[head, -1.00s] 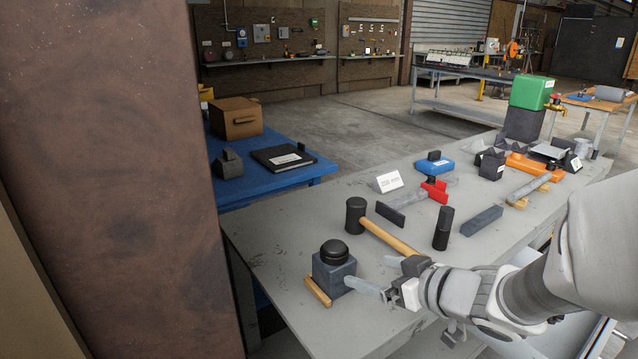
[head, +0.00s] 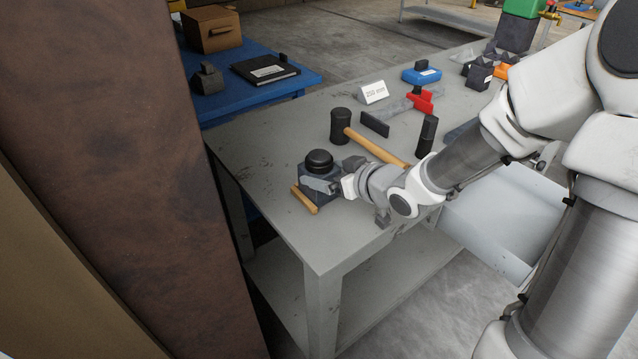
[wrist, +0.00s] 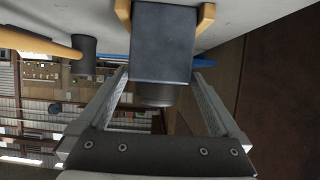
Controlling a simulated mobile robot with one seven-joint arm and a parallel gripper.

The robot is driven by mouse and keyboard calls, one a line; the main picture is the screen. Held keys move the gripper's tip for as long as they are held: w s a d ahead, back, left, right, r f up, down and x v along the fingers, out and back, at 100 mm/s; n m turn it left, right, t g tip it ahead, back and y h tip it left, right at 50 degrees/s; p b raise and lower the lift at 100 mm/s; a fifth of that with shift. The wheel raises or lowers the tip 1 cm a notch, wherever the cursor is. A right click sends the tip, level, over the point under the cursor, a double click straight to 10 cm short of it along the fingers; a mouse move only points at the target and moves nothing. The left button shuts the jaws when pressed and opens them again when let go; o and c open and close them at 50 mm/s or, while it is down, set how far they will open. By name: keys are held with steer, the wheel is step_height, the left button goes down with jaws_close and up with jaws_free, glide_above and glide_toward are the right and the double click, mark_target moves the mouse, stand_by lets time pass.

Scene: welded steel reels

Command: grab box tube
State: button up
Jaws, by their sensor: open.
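The box tube (head: 312,172) is a dark grey square block at the near left of the grey workbench, with a round black piece (head: 319,160) on top. It stands upright on light wooden strips. My gripper (head: 322,186) is at it, coming in from the right and hiding part of its near side. In the wrist view the box tube (wrist: 163,45) lies between the tips of my open gripper (wrist: 161,76). The fingers reach along both sides of it, and I cannot tell whether either touches.
A wooden strip (head: 304,199) shows in front of the box tube. A mallet (head: 341,126) lies close behind, its wooden handle running under my arm. A rusty column (head: 110,170) rises at the left.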

steer(key=shift+w+a+f, duration=0.35)
steer(key=shift+w+a, duration=0.05)
steer(key=shift+w, duration=0.1)
steer(key=b+x, duration=0.2)
steer(key=x, duration=0.2)
steer(key=shift+d+f+b, duration=0.1)
steer(key=shift+f+b, duration=0.15)
steer(key=shift+b, duration=0.15)
steer(key=shift+w+a+f, duration=0.15)
steer(key=shift+w+a, duration=0.15)
steer(key=shift+w, duration=0.1)
jaws_close()
